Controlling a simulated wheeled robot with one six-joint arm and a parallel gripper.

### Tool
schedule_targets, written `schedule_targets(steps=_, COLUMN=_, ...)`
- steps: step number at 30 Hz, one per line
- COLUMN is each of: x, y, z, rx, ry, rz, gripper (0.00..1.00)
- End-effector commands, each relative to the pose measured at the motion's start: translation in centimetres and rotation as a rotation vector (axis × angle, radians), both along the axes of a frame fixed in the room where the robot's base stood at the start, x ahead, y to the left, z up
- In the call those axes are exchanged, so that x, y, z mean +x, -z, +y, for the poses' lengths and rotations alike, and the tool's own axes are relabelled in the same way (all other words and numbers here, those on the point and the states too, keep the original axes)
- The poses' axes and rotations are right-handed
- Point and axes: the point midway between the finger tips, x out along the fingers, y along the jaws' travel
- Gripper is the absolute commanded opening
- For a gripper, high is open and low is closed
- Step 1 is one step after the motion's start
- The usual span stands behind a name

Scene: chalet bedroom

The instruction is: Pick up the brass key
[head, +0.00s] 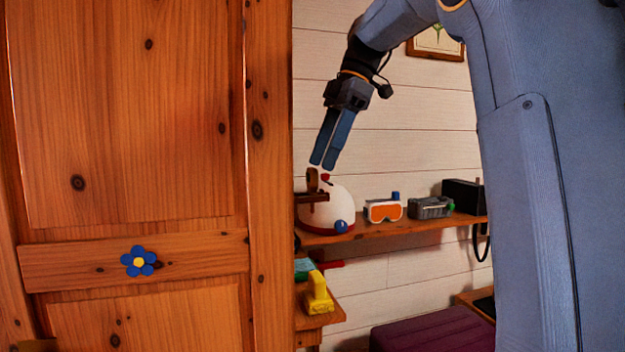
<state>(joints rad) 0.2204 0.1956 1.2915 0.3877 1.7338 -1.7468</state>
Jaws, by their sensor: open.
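My gripper (322,164) points down in the head view, just above the near end of the wall shelf. Its two blue-grey fingers look close together from this angle, and nothing shows between them. A small brown, rounded upright piece (312,180) on a brown bar (312,197) is just below and left of the fingertips. It may be the brass key or part of its holder; I cannot tell. I see nothing else that is clearly a brass key. The wardrobe door may hide part of this area.
A wooden door (130,120) with a blue flower fills the left. The shelf (390,233) bears a white helmet (318,215), orange goggles (383,211), a grey device (431,208) and a black box (462,196). Below are a yellow object (318,293) and a purple seat (433,332).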

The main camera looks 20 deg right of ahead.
Motion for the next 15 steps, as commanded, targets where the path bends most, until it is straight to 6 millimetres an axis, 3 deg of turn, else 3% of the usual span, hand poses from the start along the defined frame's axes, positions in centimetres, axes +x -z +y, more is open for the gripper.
schedule_targets(steps=7, x=-0.2, y=2.6, z=1.2, rx=0.0, ry=0.001, rz=0.002, gripper=0.55)
schedule_targets(steps=15, x=-0.2, y=3.2, z=1.3, rx=0.0, ry=0.004, rz=-0.001, gripper=0.55)
